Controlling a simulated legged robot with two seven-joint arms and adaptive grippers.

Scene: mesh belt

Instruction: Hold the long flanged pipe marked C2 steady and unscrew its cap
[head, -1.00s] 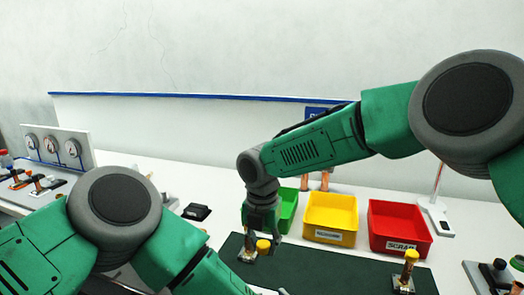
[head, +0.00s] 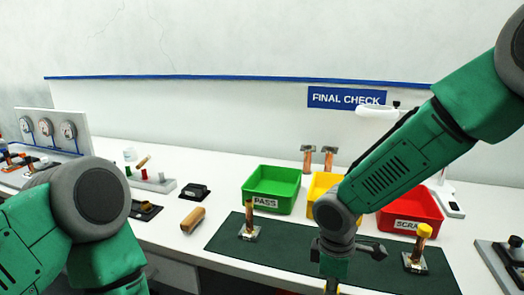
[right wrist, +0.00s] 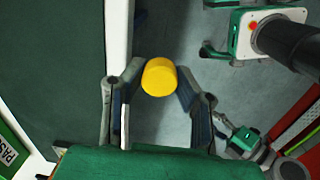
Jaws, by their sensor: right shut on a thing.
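A copper pipe (head: 248,217) stands upright in a square base on the dark green mat (head: 290,243), with no yellow cap on its top. A second copper pipe (head: 417,247) stands on the mat at the right with a yellow cap (head: 424,230) on top. I cannot read a C2 mark on either. My right gripper (right wrist: 160,82) is shut on a yellow cap (right wrist: 159,77), held over the floor past the table's front edge in the right wrist view. Its fingertips are cut off at the bottom of the head view. My left gripper is out of view; only its arm shows.
Behind the mat stand a green PASS bin (head: 271,190), a yellow bin (head: 319,184) partly behind my right arm, and a red SCRAP bin (head: 412,212).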

